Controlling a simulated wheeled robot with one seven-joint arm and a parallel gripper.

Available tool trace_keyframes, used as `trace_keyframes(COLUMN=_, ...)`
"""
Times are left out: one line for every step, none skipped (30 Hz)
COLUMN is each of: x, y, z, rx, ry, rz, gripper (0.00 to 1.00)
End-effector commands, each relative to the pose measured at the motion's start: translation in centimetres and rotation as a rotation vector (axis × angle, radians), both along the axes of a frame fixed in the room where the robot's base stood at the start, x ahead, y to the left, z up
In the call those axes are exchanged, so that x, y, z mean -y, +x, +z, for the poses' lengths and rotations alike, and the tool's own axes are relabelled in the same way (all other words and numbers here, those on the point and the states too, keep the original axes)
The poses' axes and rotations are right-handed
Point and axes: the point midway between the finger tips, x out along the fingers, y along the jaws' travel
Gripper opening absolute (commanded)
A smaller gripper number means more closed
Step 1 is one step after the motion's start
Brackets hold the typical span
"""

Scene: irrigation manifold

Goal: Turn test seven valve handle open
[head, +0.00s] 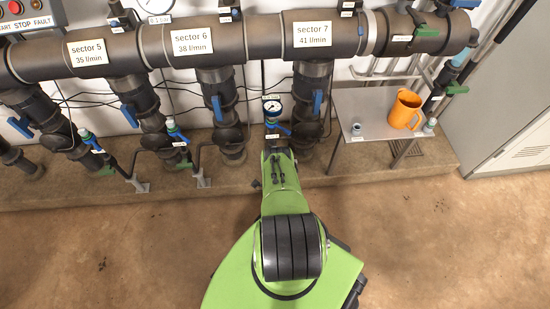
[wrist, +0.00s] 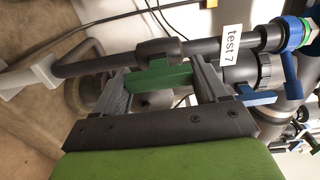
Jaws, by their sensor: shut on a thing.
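The test seven valve handle is a green bar (wrist: 160,76) beside a dark valve body on a thin grey pipe in the wrist view. A white "test 7" label (wrist: 232,45) is on that pipe, to the right. My gripper (wrist: 162,80) has one finger on each side of the green handle and is shut on it. The handle's long side runs roughly along the pipe in this view. In the head view my green arm reaches to the test line below the sector 7 sign (head: 312,34), and the handle and fingertips are hidden there.
Blue-handled valves hang on the nearby vertical pipes, and a blue lever (wrist: 256,97) is close to my right finger. An orange jug (head: 404,109) stands on a grey bench (head: 365,110) at right. The floor in front is clear.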

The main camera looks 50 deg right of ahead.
Motion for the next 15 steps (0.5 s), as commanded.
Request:
trace_keyframes(x=0.16, y=0.02, z=0.22, rx=0.009, ry=-0.001, rz=-0.001, gripper=0.42)
trace_keyframes(x=0.17, y=0.03, z=0.23, rx=0.011, ry=0.001, rz=-0.001, gripper=0.42)
trace_keyframes(x=0.17, y=0.03, z=0.23, rx=0.014, ry=0.002, rz=-0.001, gripper=0.42)
trace_keyframes(x=0.17, y=0.03, z=0.24, rx=0.016, ry=0.003, rz=-0.001, gripper=0.42)
trace_keyframes(x=0.17, y=0.03, z=0.24, rx=0.017, ry=0.004, rz=-0.001, gripper=0.42)
trace_keyframes(x=0.17, y=0.04, z=0.25, rx=0.017, ry=0.005, rz=-0.001, gripper=0.42)
trace_keyframes(x=0.17, y=0.05, z=0.26, rx=0.017, ry=0.005, rz=-0.001, gripper=0.42)
trace_keyframes(x=0.17, y=0.05, z=0.26, rx=0.018, ry=0.004, rz=-0.001, gripper=0.42)
trace_keyframes(x=0.18, y=0.05, z=0.27, rx=0.018, ry=0.004, rz=-0.001, gripper=0.42)
trace_keyframes(x=0.18, y=0.05, z=0.27, rx=0.018, ry=0.004, rz=-0.001, gripper=0.42)
trace_keyframes(x=0.18, y=0.05, z=0.28, rx=0.018, ry=0.004, rz=-0.001, gripper=0.42)
trace_keyframes(x=0.19, y=0.06, z=0.29, rx=0.019, ry=0.003, rz=-0.001, gripper=0.42)
trace_keyframes(x=0.19, y=0.06, z=0.29, rx=0.019, ry=0.003, rz=-0.001, gripper=0.42)
trace_keyframes(x=0.19, y=0.07, z=0.30, rx=0.019, ry=0.003, rz=-0.001, gripper=0.42)
trace_keyframes(x=0.19, y=0.07, z=0.30, rx=0.019, ry=0.003, rz=-0.001, gripper=0.76)
